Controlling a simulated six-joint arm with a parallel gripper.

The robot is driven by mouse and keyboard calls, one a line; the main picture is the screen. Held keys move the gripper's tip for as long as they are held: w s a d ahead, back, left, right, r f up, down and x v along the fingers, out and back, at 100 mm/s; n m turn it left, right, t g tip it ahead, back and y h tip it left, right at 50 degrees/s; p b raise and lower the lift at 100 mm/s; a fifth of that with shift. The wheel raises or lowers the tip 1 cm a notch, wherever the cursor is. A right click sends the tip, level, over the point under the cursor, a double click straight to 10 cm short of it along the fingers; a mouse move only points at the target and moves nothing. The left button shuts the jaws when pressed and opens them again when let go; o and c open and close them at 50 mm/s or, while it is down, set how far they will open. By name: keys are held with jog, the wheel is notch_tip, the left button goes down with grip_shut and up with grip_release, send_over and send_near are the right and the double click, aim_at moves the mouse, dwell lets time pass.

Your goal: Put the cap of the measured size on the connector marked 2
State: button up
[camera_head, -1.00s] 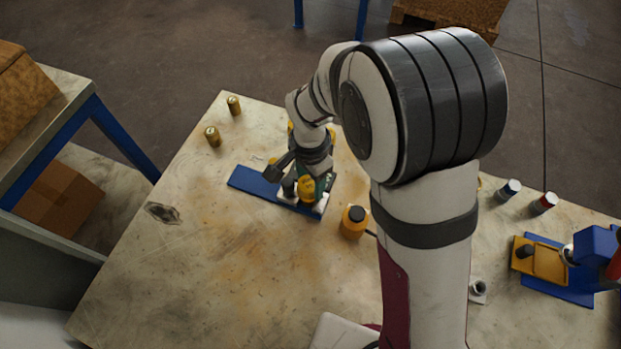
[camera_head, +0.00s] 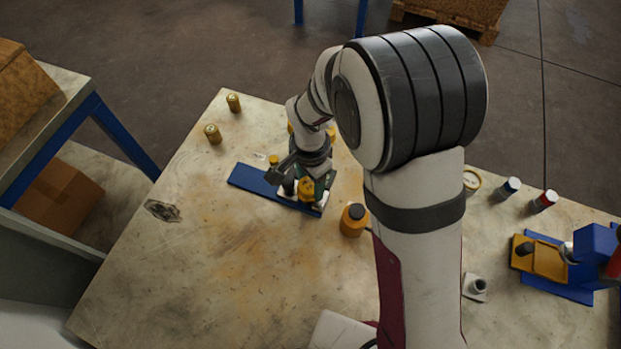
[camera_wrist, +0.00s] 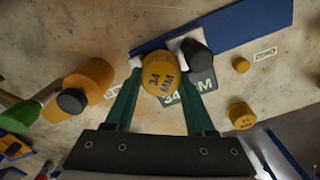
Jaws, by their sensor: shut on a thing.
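My gripper (camera_head: 308,190) is shut on a yellow cap (camera_wrist: 160,75) lettered "34 MM". The cap sits between its two green fingers (camera_wrist: 160,95) in the wrist view; it also shows in the head view (camera_head: 306,186). They are over the end of a blue plate (camera_wrist: 230,28), which lies on the table in the head view (camera_head: 250,179). Beside the cap is a dark-topped cylinder (camera_wrist: 193,50) and a dark block (camera_wrist: 203,78) lettered "MM". What is directly under the cap is hidden. I cannot make out a connector marked 2.
An orange cylinder with a black top (camera_head: 353,222) stands close to the gripper's right. Brass-coloured cylinders (camera_head: 213,134) stand at the far left. A white flanged piece (camera_head: 475,287) and blue and red-topped cylinders (camera_head: 543,201) are at right. The table's left front is clear.

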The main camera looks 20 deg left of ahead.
jog(key=o, duration=1.4)
jog(key=shift+r, duration=0.4)
notch_tip(320, 180, up, 15)
jog(key=s+d+r, duration=0.3)
jog(key=s+d, duration=0.1)
jog(key=d, duration=0.7)
jog(key=s+d+f+y, duration=0.2)
jog(key=s+d, duration=0.6)
jog(key=s, duration=0.3)
jog(key=shift+s+d, duration=0.25)
jog(key=shift+s, duration=0.1)
